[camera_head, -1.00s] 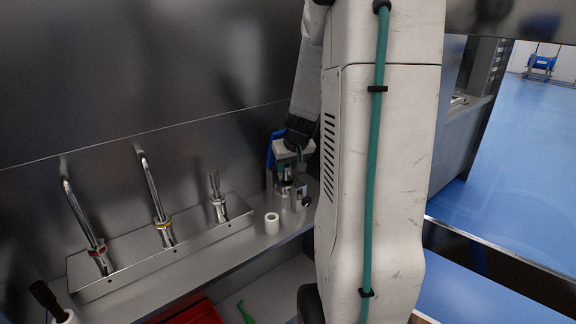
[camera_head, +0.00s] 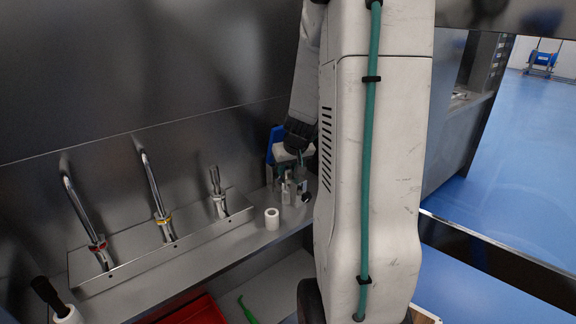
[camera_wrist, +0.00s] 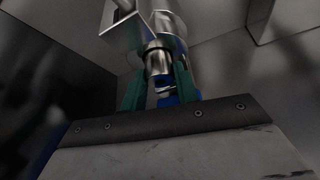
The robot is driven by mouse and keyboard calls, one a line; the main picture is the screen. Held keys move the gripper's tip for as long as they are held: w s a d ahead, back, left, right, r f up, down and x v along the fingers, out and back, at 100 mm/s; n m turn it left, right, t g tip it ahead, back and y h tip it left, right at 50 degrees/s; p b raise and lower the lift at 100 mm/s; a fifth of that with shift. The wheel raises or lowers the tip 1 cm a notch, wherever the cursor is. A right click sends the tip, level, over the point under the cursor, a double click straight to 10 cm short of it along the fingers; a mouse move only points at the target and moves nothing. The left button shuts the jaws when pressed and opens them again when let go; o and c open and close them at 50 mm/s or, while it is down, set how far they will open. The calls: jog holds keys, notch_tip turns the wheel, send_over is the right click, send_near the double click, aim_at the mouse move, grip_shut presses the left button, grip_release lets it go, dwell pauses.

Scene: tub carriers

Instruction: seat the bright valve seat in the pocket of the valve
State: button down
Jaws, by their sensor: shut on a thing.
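My gripper (camera_wrist: 160,82) has two green fingers, shut on a bright metal piece (camera_wrist: 158,58) that I take to be the valve seat. In the head view my gripper (camera_head: 299,166) is low over the right end of the steel shelf, partly behind my arm. Small upright grey metal parts (camera_head: 287,192) stand under and beside it; the valve is probably among them, but they are too small to tell apart. Larger shiny metal (camera_wrist: 122,32) lies beyond the fingertips in the wrist view. The pocket is hidden, and I cannot tell whether the held piece touches it.
A white roll (camera_head: 272,219) stands on the shelf (camera_head: 243,243) just left of the gripper. A steel box (camera_head: 130,262) with bent taps is farther left. A blue object (camera_head: 276,141) stands behind the gripper. A red bin (camera_head: 192,309) and a green tool (camera_head: 247,311) lie below.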

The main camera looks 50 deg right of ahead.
jog(key=shift+f, duration=0.45)
jog(key=c, duration=1)
grip_release()
jog(key=shift+r, duration=0.1)
jog(key=v, duration=0.7)
jog(key=shift+s+r, duration=0.2)
jog(key=shift+r, duration=0.1)
